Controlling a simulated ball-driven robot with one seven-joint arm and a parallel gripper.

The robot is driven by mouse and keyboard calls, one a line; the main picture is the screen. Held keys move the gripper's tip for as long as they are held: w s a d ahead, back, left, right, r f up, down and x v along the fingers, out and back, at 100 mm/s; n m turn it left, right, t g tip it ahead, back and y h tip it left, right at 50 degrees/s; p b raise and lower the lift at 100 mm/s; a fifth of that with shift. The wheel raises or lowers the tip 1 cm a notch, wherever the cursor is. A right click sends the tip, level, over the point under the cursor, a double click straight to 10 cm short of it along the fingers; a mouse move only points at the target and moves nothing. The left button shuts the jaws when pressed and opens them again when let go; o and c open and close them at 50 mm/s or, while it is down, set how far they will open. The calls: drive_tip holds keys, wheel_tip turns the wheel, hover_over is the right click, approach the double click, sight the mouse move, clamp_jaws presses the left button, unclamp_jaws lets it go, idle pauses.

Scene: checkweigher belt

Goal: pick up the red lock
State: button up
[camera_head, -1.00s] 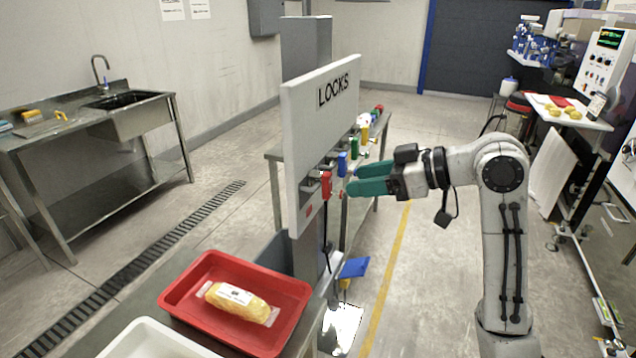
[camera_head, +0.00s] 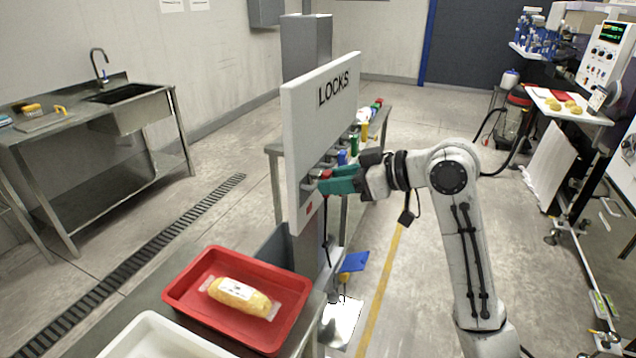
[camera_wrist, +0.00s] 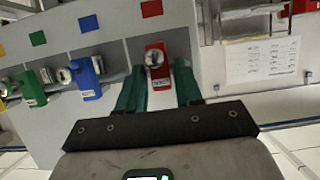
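The red lock (camera_wrist: 157,66) hangs on the locks board (camera_head: 300,130), below a red square marker. In the head view only a bit of the red lock (camera_head: 326,174) shows, as my fingers cover the rest. My gripper (camera_wrist: 158,80) has its two green fingers apart, one on each side of the red lock's body. I cannot tell whether they touch it. In the head view my gripper (camera_head: 335,181) reaches the board from the right.
A blue lock (camera_wrist: 86,78) and a green lock (camera_wrist: 32,88) hang left of the red one in the wrist view. A red tray (camera_head: 185,287) with a wrapped yellow item (camera_head: 240,295) stands below the board. A white sheet (camera_wrist: 263,60) is at right.

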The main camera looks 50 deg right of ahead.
clamp_jaws()
drive_tip(key=shift+s+r, duration=0.1)
idle(0.3)
drive_tip(key=shift+s+d+r+b, duration=0.1)
drive_tip(key=shift+r+b, duration=0.1)
drive_tip(key=shift+b, duration=0.1)
wheel_tip(320, 180, up, 6)
drive_tip(key=shift+r+b, duration=0.1)
drive_tip(key=shift+b, duration=0.3)
drive_tip(key=s+d+b, duration=0.1)
drive_tip(key=s+d, duration=0.2)
drive_tip(key=s, duration=0.6)
drive_tip(key=s+d+b, duration=0.2)
drive_tip(key=s+d, duration=0.1)
drive_tip(key=s, duration=0.6)
drive_tip(key=shift+s+d, duration=0.25)
drive_tip(key=shift+d, duration=0.1)
drive_tip(key=shift+s+r, duration=0.1)
drive_tip(key=shift+s, duration=0.1)
